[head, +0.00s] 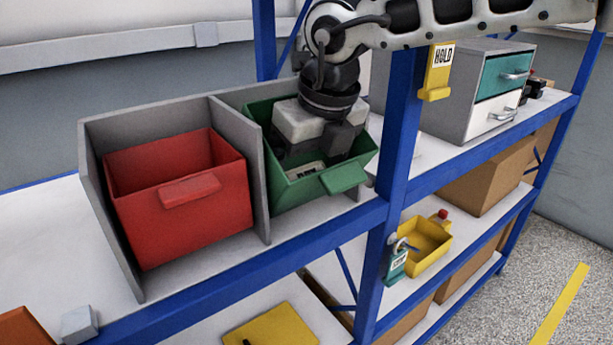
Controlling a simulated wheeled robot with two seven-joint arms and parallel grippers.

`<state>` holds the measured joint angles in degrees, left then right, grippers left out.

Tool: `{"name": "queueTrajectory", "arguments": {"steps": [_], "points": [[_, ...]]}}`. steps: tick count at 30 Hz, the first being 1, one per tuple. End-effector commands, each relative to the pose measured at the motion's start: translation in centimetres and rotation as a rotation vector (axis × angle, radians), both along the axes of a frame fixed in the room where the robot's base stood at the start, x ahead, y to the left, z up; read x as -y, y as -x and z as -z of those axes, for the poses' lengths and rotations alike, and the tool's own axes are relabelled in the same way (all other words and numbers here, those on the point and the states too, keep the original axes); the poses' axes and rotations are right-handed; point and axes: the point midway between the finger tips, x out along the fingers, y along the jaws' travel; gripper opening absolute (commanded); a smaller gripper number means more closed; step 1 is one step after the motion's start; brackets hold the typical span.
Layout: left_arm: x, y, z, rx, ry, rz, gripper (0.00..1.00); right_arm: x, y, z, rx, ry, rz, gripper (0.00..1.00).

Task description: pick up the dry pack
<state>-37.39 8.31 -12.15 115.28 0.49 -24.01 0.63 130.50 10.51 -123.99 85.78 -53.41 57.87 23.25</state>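A green bin (344,179) sits in the right bay of a grey divided holder on the shelf. A small pale item with dark marks (305,170) shows low inside it, under my gripper. It may be the dry pack, but most of it is hidden. My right gripper (312,158) comes down from the arm at the upper right and reaches into the green bin, just above or around the pale item. Its fingertips are too hidden to show whether they touch or hold it. My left gripper is not in view.
A red bin (182,205) stands in the left bay of the grey holder (265,215). A blue post (400,120) with a yellow HOLD tag (440,68) rises close right. A grey drawer cabinet (478,95) stands behind it. A yellow tray (428,240) sits below.

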Motion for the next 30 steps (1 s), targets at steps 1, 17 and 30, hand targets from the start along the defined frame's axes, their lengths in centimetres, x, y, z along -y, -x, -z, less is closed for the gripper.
{"name": "queueTrajectory", "arguments": {"steps": [1,17,30], "points": [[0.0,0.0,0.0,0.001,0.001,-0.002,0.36,0.0,0.0,0.1,0.001,-0.001,0.0,0.89],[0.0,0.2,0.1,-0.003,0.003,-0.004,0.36,0.0,0.0,0.0,0.002,-0.001,0.0,0.41],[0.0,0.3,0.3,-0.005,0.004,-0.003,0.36,-0.1,-0.1,-3.2,0.007,-0.004,0.002,0.41]]}}
